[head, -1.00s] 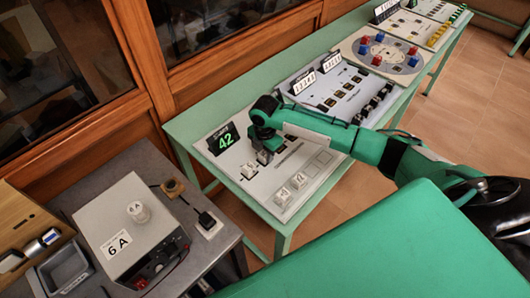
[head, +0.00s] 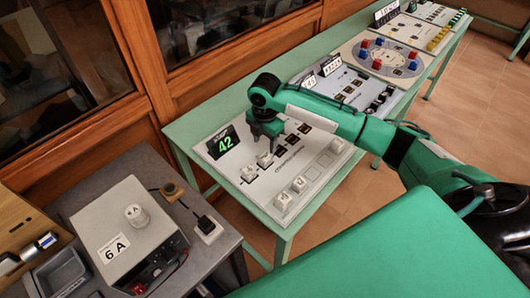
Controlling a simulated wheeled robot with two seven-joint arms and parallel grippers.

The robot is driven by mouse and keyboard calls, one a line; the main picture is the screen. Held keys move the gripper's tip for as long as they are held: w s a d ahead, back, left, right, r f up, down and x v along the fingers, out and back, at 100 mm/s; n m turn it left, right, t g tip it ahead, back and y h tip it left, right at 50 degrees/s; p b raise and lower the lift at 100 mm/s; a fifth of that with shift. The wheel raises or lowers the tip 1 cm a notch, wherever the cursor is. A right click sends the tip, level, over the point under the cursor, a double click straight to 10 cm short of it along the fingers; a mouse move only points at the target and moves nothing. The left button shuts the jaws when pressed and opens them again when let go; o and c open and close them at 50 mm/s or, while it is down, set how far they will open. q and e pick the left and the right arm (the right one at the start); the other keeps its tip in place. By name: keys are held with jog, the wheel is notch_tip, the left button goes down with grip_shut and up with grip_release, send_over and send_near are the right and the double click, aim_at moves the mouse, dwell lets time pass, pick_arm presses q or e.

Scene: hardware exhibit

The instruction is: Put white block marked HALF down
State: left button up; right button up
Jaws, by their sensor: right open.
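A white block (head: 265,160) stands in a slot of the pale board with the green "42" display (head: 224,143). A second white block (head: 249,173) stands in the slot beside it, to the lower left. Two more white blocks (head: 282,201) (head: 299,184) sit at the front of the board. Their markings are too small to read, so I cannot tell which says HALF. My right gripper (head: 267,145) is open and empty, just above the first block and apparently clear of it. My left gripper is out of view.
Empty dark slots (head: 292,139) continue along the board to the right of the standing blocks. Other exhibit panels, one with a round dial (head: 384,54), run along the green table. A grey box marked 6 A (head: 128,237) stands on the left bench.

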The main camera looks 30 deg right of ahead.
aim_at(265, 156)
jog(key=shift+r, duration=2.05)
jog(key=shift+f, duration=0.1)
